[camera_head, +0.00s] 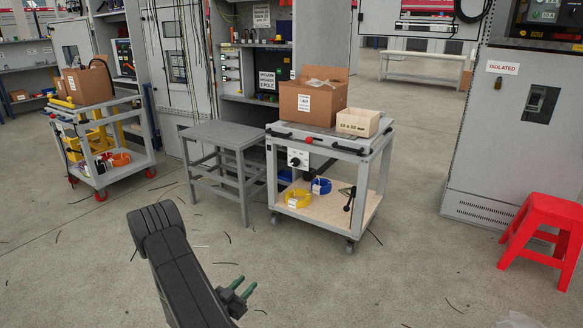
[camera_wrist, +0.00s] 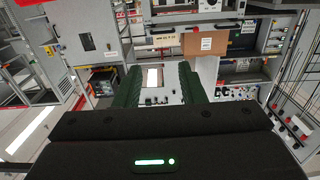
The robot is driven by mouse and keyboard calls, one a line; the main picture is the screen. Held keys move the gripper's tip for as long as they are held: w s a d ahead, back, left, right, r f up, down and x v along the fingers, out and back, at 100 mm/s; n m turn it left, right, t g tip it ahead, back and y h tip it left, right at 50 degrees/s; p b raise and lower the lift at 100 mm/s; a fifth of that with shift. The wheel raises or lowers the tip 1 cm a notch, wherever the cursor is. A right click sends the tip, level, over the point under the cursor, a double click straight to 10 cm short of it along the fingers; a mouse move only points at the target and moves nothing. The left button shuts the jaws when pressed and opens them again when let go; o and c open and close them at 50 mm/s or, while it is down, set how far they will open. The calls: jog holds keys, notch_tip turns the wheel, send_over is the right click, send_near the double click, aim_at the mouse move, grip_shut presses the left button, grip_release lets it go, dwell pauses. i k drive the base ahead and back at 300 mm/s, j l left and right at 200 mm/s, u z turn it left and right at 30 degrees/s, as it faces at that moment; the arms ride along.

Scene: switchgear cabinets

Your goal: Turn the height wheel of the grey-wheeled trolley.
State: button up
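The grey-wheeled trolley (camera_head: 378,150) stands in the middle of the head view, with grey castors. A black knob-like wheel on a white plate (camera_head: 298,158) sits on its front, below the top; it looks like the height wheel. A black lever-like part (camera_head: 349,199) stands at its right side. My gripper (camera_head: 246,285) is low in the head view, in front of the trolley and well apart from it. Its two green fingers are spread with nothing between them in the wrist view (camera_wrist: 159,72). I cannot make out the wheel in the wrist view.
The trolley carries a cardboard box (camera_head: 312,100), a pale bin (camera_head: 358,122), and yellow (camera_head: 298,198) and blue coils below. A grey table (camera_head: 222,136) stands left of it. A red-wheeled trolley (camera_head: 98,140) is farther left. A red stool (camera_head: 545,225) stands right. Floor between is open.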

aim_at(295, 162)
jog(key=i+l, duration=0.15)
jog(key=i, duration=0.35)
jog(key=i+l, duration=0.15)
jog(key=i, duration=0.4)
jog(key=i+l, duration=0.15)
jog(key=i, duration=0.35)
jog(key=i+l, duration=0.15)
jog(key=i, duration=0.4)
jog(key=i+l, duration=0.15)
jog(key=i, duration=0.35)
